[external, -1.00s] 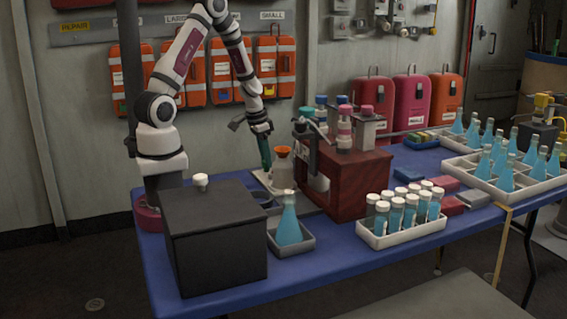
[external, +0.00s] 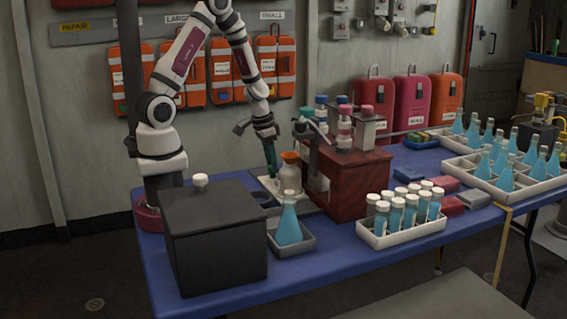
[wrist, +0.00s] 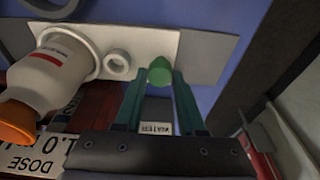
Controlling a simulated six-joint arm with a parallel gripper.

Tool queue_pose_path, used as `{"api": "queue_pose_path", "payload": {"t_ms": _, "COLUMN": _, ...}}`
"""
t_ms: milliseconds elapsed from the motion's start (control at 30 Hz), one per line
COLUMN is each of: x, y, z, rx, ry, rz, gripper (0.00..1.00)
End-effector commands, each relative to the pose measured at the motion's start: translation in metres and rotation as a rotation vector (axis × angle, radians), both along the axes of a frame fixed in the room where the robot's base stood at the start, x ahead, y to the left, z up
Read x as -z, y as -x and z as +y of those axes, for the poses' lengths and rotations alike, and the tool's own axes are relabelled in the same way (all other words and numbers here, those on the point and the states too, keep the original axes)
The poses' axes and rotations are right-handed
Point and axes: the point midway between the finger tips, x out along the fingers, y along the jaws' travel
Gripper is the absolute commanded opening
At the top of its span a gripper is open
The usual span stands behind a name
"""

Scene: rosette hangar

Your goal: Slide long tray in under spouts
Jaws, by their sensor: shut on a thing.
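The long tray (wrist: 140,42) is a flat pale plate, lying on the blue table in the wrist view. It carries a white bottle (wrist: 58,68) with an orange top and a small white ring (wrist: 117,63). In the external view the bottle (external: 290,178) stands left of the dark red dispenser (external: 350,190), near its grey spouts (external: 312,127). My gripper (wrist: 159,78) has its teal fingers shut on a green knob (wrist: 159,71) over the tray.
A black box (external: 215,240) stands at the table's front left. A blue flask (external: 289,225) sits in a grey tray in front of the dispenser. A white rack (external: 403,232) of capped bottles stands to the right. Several coloured-cap bottles top the dispenser.

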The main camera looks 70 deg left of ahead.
Motion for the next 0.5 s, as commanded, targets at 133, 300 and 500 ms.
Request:
{"api": "queue_pose_path", "payload": {"t_ms": 133, "x": -0.001, "y": -0.001, "z": -0.008, "rx": 0.000, "ry": -0.001, "rz": -0.004, "gripper": 0.03}}
{"api": "queue_pose_path", "payload": {"t_ms": 300, "x": -0.001, "y": -0.001, "z": -0.016, "rx": 0.001, "ry": -0.001, "rz": -0.003, "gripper": 0.03}}
{"api": "queue_pose_path", "payload": {"t_ms": 500, "x": -0.001, "y": -0.001, "z": -0.026, "rx": 0.002, "ry": -0.001, "rz": -0.003, "gripper": 0.03}}
